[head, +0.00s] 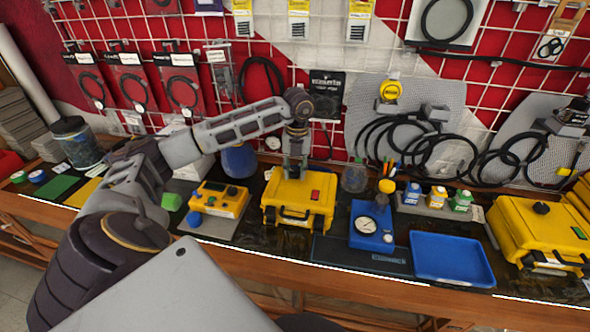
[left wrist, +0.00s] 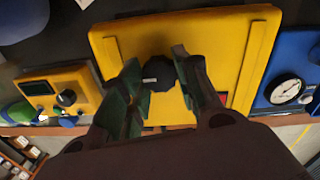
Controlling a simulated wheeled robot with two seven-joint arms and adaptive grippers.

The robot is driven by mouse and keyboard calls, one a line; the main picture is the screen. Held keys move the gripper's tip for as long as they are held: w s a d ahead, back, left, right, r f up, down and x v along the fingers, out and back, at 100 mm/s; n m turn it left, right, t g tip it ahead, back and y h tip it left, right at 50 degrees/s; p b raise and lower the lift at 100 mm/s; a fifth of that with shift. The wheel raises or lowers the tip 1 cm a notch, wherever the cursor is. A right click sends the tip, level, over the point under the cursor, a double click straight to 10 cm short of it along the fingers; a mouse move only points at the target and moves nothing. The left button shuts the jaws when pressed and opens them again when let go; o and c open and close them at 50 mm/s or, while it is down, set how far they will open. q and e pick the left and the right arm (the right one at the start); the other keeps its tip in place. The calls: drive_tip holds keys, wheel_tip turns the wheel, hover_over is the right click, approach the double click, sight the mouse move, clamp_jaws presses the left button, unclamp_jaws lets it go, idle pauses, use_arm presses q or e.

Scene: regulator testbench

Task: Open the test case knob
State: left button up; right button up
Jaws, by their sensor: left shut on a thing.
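The yellow test case (head: 301,202) stands on the bench in the middle of the head view, lid shut. In the left wrist view its yellow lid (left wrist: 215,50) fills the centre. A black knob (left wrist: 160,76) with a small white mark sits on the lid. My left gripper (left wrist: 158,90) has one finger on each side of the knob and is shut on it. In the head view my left gripper (head: 293,168) points down at the top of the case and hides the knob. My right gripper is not in view.
A yellow meter box (head: 218,199) stands left of the case. A blue gauge unit (head: 366,226) and a blue tray (head: 450,259) are to the right. Another yellow case (head: 541,232) with a black knob stands farther right. Hanging cables and a wire grid are behind.

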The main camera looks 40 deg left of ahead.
sight(297, 171)
use_arm(q)
drive_tip(key=o, duration=1.1)
drive_tip(key=shift+c, duration=0.2)
drive_tip(key=shift+r, duration=0.15)
wheel_tip(297, 171, up, 12)
drive_tip(key=shift+w+d, duration=0.15)
idle(0.6)
drive_tip(key=shift+f, duration=0.2)
